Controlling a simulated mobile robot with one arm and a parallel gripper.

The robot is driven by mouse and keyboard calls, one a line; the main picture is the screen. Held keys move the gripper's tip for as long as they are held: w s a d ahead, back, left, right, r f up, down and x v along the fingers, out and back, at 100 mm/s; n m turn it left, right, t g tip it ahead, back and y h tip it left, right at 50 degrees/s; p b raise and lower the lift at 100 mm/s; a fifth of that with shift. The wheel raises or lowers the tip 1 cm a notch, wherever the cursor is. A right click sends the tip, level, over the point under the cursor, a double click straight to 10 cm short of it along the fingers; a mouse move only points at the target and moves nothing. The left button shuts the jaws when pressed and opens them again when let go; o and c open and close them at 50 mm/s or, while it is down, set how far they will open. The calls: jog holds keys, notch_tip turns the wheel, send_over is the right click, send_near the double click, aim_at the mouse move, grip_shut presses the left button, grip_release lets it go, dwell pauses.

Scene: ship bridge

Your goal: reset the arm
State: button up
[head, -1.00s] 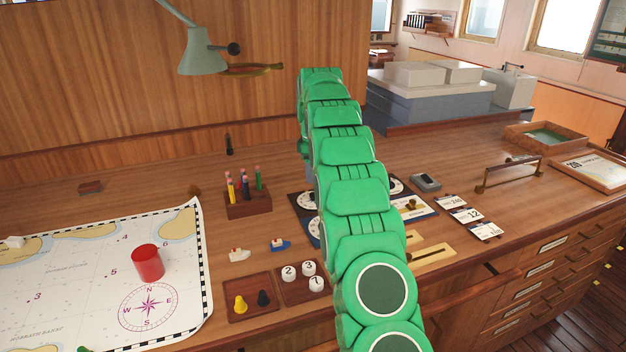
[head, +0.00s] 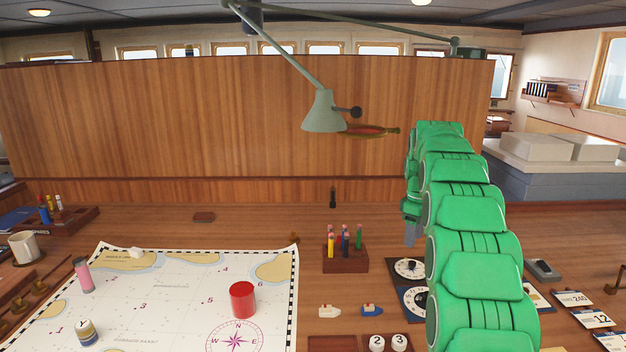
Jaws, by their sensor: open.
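My green arm (head: 470,240) rises from the lower right of the head view and bends over at its top, above the chart table. My gripper (head: 410,238) hangs at the arm's far end, partly hidden behind the green links. It points down, with its grey fingers above the table near the dial panel. It is open, and I see nothing between its fingers.
A chart (head: 180,290) carries a red cylinder (head: 242,300), a pink cylinder (head: 83,275) and a striped one (head: 87,332). A pencil block (head: 345,258) and a dial panel (head: 410,270) are left of my arm. A lamp (head: 322,112) hangs above the table.

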jog(key=s+a+r+m, duration=0.2)
jog(key=s+a, duration=0.1)
jog(key=s, duration=0.6)
jog(key=s+a+r+m, duration=0.2)
jog(key=s+a, duration=0.2)
jog(key=s, duration=0.5)
jog(key=s+a+r+m, duration=0.1)
jog(key=s+a+r, duration=0.2)
jog(key=s, duration=0.5)
jog(key=s+a+f+m, duration=0.1)
jog(key=s+f, duration=0.1)
jog(key=s, duration=0.8)
jog(key=s+a+f+m+g, duration=0.1)
jog(key=s+a+f+m, duration=0.1)
jog(key=s, duration=0.8)
jog(key=s+a+f+m, duration=0.1)
jog(key=s+f, duration=0.3)
jog(key=s, duration=0.5)
jog(key=shift+s+a+m+g, duration=0.3)
jog(key=shift+s+a+m, duration=0.1)
jog(key=shift+m, duration=0.2)
